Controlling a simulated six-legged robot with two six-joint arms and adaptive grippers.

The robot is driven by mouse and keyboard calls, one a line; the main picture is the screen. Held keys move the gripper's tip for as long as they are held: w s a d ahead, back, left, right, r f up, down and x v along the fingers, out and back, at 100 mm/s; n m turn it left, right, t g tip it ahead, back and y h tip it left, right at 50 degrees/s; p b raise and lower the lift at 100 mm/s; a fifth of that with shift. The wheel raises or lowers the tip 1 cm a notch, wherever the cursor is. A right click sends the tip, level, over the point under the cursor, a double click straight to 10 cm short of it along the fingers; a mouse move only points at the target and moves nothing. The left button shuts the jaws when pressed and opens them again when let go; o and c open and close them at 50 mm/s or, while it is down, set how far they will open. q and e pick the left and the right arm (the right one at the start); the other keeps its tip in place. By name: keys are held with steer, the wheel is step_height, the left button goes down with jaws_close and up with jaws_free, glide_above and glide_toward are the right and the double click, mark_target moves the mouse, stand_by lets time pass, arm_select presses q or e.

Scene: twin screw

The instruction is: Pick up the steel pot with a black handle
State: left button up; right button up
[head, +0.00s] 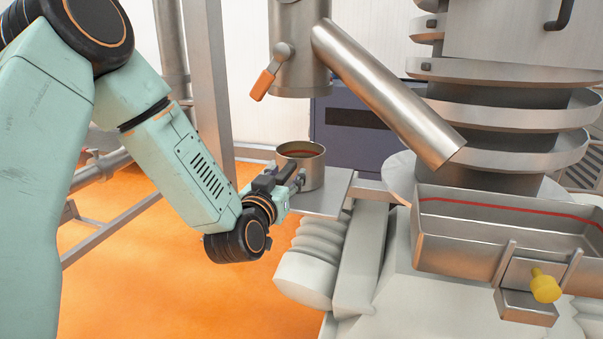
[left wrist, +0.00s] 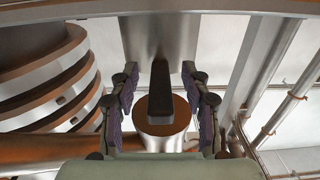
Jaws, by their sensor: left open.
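The steel pot (head: 312,178) stands upright on a flat metal ledge, below the machine's vertical pipe in the head view. A red line shows inside its rim. My left gripper (head: 288,184) is at the near left side of the pot, at about the height of its wall. In the left wrist view the black handle (left wrist: 160,88) points toward me between the open fingers of my left gripper (left wrist: 160,104), with a gap on each side. The pot's body (left wrist: 160,128) shows behind the handle. In the head view the gripper mostly hides the handle. My right gripper is out of view.
The metal ledge (head: 322,202) joins the large machine. A slanted steel chute (head: 385,90) and a rectangular steel tray (head: 465,250) are to the right. An orange-handled lever (head: 262,84) hangs above the pot. Metal frame posts (head: 208,90) stand behind my left arm.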

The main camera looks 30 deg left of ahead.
mark_target(295, 173)
arm_select(q)
steer(key=shift+x, duration=0.85)
steer(key=shift+w, duration=0.35)
steer(key=shift+s+a, duration=0.1)
steer(key=shift+a, duration=0.05)
steer(key=c, duration=0.4)
jaws_close()
steer(key=shift+r, duration=0.1)
